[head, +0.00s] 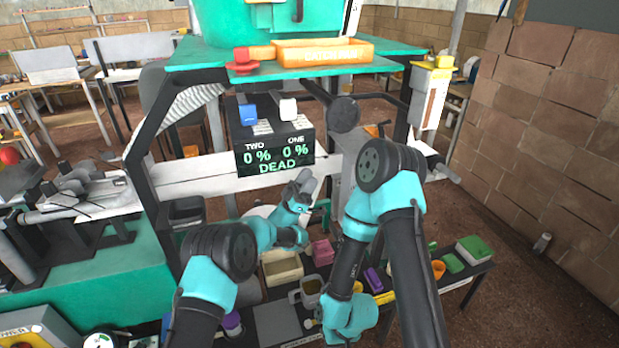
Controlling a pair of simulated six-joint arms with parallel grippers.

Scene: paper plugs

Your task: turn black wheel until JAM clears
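A dark round part (344,114), possibly the black wheel, sits on the machine frame right of the display; I cannot be sure it is the wheel. The black display box (274,150) reads TWO 0 %, ONE 0 % and DEAD; no JAM text shows. My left gripper (306,183) is raised just below the display's lower right corner, apart from the dark round part. Its fingers are too small to tell open from shut. My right arm bends down at the wrist (350,318) near the lower table; its fingertips cannot be made out.
An orange tray (322,53) and a red part (242,62) sit on the green upper shelf. Below, the low table holds a cream bin (283,270), a pink block (322,252) and a green box (474,249). A brick wall (560,130) stands at right.

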